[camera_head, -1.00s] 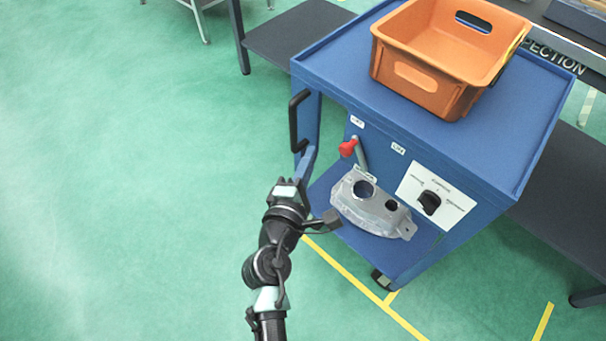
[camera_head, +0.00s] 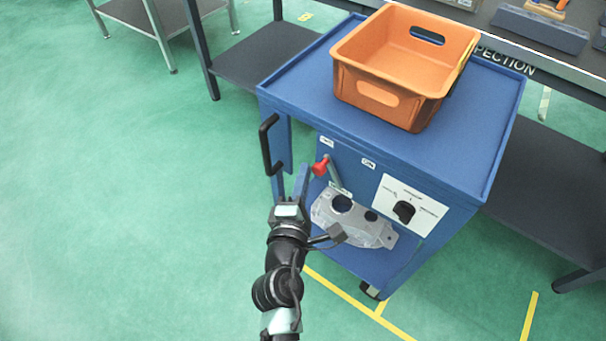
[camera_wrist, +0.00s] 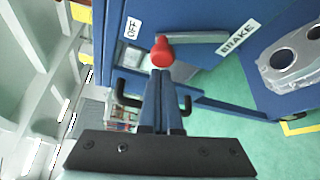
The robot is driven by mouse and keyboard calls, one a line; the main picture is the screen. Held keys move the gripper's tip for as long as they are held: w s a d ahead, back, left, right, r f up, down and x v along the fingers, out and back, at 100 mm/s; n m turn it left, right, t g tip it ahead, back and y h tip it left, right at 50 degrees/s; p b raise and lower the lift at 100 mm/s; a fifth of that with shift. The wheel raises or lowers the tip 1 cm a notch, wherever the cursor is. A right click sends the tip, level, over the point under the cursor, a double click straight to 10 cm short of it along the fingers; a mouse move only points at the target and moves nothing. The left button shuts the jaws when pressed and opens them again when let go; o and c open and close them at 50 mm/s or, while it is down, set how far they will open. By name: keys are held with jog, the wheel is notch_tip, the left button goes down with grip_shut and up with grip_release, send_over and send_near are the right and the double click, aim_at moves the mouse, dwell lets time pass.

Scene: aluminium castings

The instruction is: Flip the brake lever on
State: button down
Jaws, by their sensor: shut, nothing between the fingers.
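The brake lever is a grey bar with a red knob (camera_head: 321,167) on the blue cart's front panel. It leans up and left, with the knob near the left label (camera_head: 327,142). In the wrist view the red knob (camera_wrist: 162,53) is straight ahead of my fingertips, and a label nearby reads OFF (camera_wrist: 133,29). A BRAKE label (camera_wrist: 238,38) is to the right. My gripper (camera_head: 304,170) is shut and empty, just left of the knob in the head view. In the wrist view my fingers (camera_wrist: 160,76) end just below the knob; whether they touch it is unclear.
A black handle (camera_head: 268,146) juts from the cart's left side, close to my gripper. A metal casting (camera_head: 352,219) lies on the lower shelf. A black rotary knob (camera_head: 404,211) is on the panel at right. An orange bin (camera_head: 384,98) stands on top. The floor to the left is free.

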aim_at(324, 172)
jog(key=shift+s+d+r+m+t+b, duration=0.3)
jog(key=shift+m+b, duration=0.2)
jog(key=shift+b, duration=0.45)
jog(key=d+m+b, duration=0.1)
jog(key=b, duration=0.2)
jog(key=s+m+t+b, duration=0.1)
jog(key=m+b, duration=0.1)
jog(key=b, duration=0.1)
jog(key=d+m+t+b, duration=0.1)
jog(key=b, duration=0.2)
jog(key=shift+s+d+h, duration=0.3)
jog(key=shift+s+d, duration=0.05)
jog(key=shift+s, duration=0.05)
jog(key=shift+s+d+r+m+t+h+b, duration=0.1)
jog(key=shift+s+d+m+t+h+b, duration=0.3)
jog(key=shift+m+b, duration=1.05)
jog(key=shift+s+d+r+m+t+h+b, duration=0.2)
jog(key=shift+d+m+b, duration=0.45)
jog(key=shift+b, duration=1.6)
jog(key=shift+s+d+r+m+t+h+b, duration=0.1)
jog(key=shift+s+d+m+t+h+b, duration=0.25)
jog(key=shift+m+b, duration=1.15)
jog(key=shift+n+b, duration=0.35)
jog(key=shift+n, duration=0.05)
